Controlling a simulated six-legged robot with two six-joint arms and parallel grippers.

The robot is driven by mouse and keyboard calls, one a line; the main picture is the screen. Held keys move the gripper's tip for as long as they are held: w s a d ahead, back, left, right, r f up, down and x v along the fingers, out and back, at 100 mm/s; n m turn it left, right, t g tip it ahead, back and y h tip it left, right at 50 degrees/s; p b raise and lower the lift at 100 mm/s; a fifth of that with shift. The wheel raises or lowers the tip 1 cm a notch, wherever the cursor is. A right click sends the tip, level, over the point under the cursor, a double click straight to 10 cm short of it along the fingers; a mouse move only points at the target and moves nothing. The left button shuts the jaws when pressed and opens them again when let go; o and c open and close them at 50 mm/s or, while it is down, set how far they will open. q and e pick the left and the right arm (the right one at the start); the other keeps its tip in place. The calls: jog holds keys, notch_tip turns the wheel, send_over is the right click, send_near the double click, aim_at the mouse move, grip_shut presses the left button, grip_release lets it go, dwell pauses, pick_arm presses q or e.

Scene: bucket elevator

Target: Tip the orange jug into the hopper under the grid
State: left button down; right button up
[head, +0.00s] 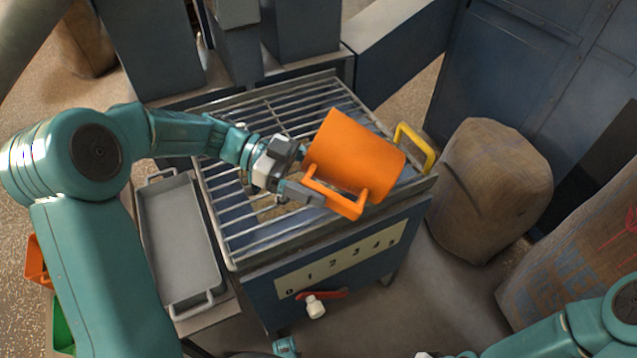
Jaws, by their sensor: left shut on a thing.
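The orange jug (355,152) is held above the right part of the grid (275,115), tipped well over onto its side. Its handle is at its lower left side. My left gripper (312,195) is shut on that handle. The jug's mouth is not clearly visible. The hopper (335,262) is a blue box under the metal bars, with a numbered scale on its front. Some brownish material shows between the bars beside the gripper. Part of my right arm shows at the bottom right, but its gripper fingers are out of view.
A yellow handle (415,146) stands at the hopper's right edge, close to the jug. A grey tray (180,240) lies left of the hopper. A red lever (322,295) is on the front. Brown sacks (495,190) stand at the right; blue machinery is behind.

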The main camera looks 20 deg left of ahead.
pick_arm(q)
jog(key=shift+a+r+h+b, duration=0.25)
jog(key=shift+a+h+b, duration=0.35)
jog(key=shift+h+b, duration=1.05)
jog(key=shift+a+r+b, duration=0.25)
jog(key=shift+a+b, duration=0.05)
jog(key=shift+b, duration=0.75)
jog(key=shift+a+r+h+b, duration=0.2)
jog(key=shift+h+b, duration=0.1)
jog(key=shift+h, duration=0.15)
jog(key=shift+r, duration=0.1)
